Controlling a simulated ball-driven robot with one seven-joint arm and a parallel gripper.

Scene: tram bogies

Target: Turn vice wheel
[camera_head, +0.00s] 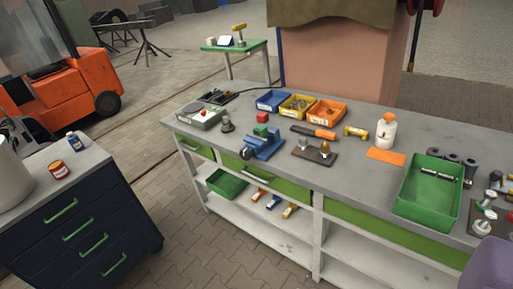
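A blue vice (264,146) sits near the front edge of the grey workbench (350,190), left of the bench's middle. A small dark round part (246,153) shows at its front left end, by the bench edge; it looks like the vice wheel, but it is too small to make out its spokes or its angle. A red block (262,117) is just behind the vice. My gripper is not in this view, and nothing is seen touching the vice.
Blue, yellow and orange bins (326,112) stand behind the vice. A dark plate with a knob (320,151) is to its right, a grey box with a red button (201,115) to its left. A green tray (430,190) stands farther right. Paved floor (180,215) lies between bench and dark drawer cabinet (85,225).

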